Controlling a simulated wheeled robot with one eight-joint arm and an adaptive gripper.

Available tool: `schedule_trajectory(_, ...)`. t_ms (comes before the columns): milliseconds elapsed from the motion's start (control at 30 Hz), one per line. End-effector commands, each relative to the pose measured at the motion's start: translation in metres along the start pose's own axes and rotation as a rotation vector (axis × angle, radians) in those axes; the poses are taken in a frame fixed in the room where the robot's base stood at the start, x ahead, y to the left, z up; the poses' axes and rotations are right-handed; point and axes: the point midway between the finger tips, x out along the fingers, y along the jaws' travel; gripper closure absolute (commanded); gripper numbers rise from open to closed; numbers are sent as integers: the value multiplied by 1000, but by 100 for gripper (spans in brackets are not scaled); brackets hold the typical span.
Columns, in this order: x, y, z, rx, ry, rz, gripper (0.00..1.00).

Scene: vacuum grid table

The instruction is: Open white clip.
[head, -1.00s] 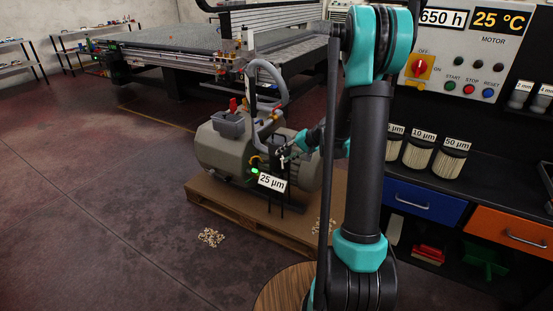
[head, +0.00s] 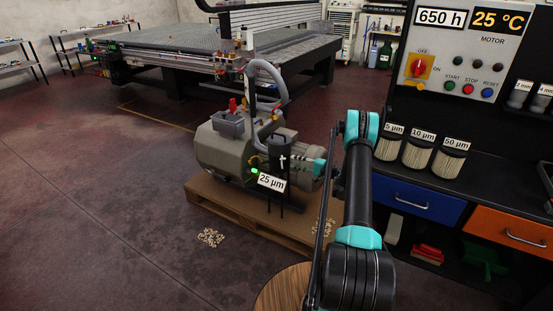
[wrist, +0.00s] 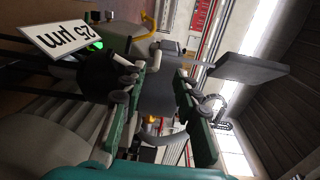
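The white clip (head: 283,162) is a small pale piece on the side of the black filter canister (head: 279,146), above the 25 µm label. In the wrist view, pale clip parts (wrist: 124,61) show on the canister (wrist: 80,72), close beside the tip of the left finger. Whether they touch cannot be told. My gripper (wrist: 161,76) is open, with its two green fingers apart and nothing visibly held between them. In the head view it is small and partly hidden by my arm, just right of the canister.
The canister stands against the grey pump (head: 228,152) on a wooden pallet (head: 236,212). A grey hose (head: 277,82) arches above it. The 25 µm label (head: 271,183) is in front. A workbench with a blue drawer (head: 418,200) stands right. The floor at left is mostly clear.

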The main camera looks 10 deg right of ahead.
Motion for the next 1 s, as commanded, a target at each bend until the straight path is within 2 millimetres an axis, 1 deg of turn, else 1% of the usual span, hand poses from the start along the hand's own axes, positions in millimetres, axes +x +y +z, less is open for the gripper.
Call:
schedule_trajectory(33, -1, 4, -2, 3, 1, -9, 69)
schedule_trajectory(133, 0, 6, -2, 7, 1, -20, 69)
schedule_trajectory(233, 9, 6, -2, 7, 0, -22, 69)
schedule_trajectory(367, 29, 6, -2, 7, -1, -21, 69)
schedule_trajectory(500, 57, 5, -2, 7, -1, -20, 69)
schedule_trajectory(700, 92, 5, -2, 6, 0, -20, 69)
schedule_trajectory(833, 108, 4, -2, 6, 1, -19, 69)
schedule_trajectory(1000, 117, 4, -3, 6, 2, -19, 69)
